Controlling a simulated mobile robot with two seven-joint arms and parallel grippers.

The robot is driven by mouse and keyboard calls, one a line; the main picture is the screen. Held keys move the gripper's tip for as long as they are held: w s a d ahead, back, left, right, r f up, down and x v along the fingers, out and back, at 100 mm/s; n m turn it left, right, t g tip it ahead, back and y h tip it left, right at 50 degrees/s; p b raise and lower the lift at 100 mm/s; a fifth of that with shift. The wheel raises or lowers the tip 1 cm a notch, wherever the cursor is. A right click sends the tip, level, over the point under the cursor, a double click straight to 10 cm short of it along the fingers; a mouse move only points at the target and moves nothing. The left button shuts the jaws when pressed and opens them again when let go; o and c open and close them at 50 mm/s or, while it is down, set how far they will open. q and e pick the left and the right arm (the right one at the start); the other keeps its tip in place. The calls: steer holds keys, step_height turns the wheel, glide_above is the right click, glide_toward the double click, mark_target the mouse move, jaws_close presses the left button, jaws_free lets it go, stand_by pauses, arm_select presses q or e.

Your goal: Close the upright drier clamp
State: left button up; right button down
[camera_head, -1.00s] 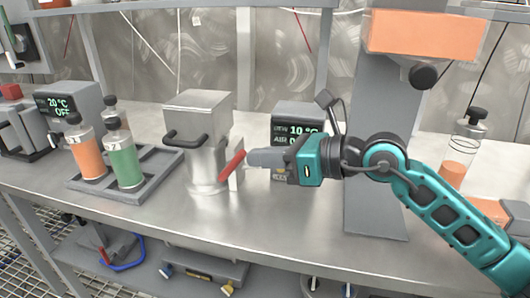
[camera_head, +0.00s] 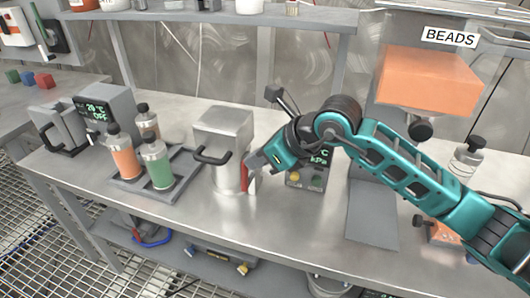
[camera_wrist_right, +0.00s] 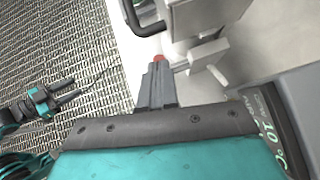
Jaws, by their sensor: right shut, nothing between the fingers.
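The upright drier (camera_head: 224,135) is a steel canister with a boxy top and a black handle, standing on the bench in the head view. Its clamp has a red lever (camera_head: 246,181) on the canister's right side, now close to upright and partly hidden by my gripper. My right gripper (camera_head: 252,166) is shut and empty, with its fingertips at the lever. In the right wrist view, the lever's red end (camera_wrist_right: 160,58) shows just past the shut fingers (camera_wrist_right: 157,82); contact is hard to tell. My left gripper (camera_wrist_right: 84,90) shows open over the floor grating, away from the bench.
A grey rack (camera_head: 187,176) with orange and green bottles stands left of the drier. A display unit (camera_head: 307,172) stands behind my right gripper. An orange hopper (camera_head: 428,82) marked BEADS is at the right. The bench front is clear.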

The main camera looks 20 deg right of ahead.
steer(key=shift+w+a+r, duration=0.1)
steer(key=shift+w+a, duration=0.1)
steer(key=shift+a, duration=0.1)
stand_by(0.4)
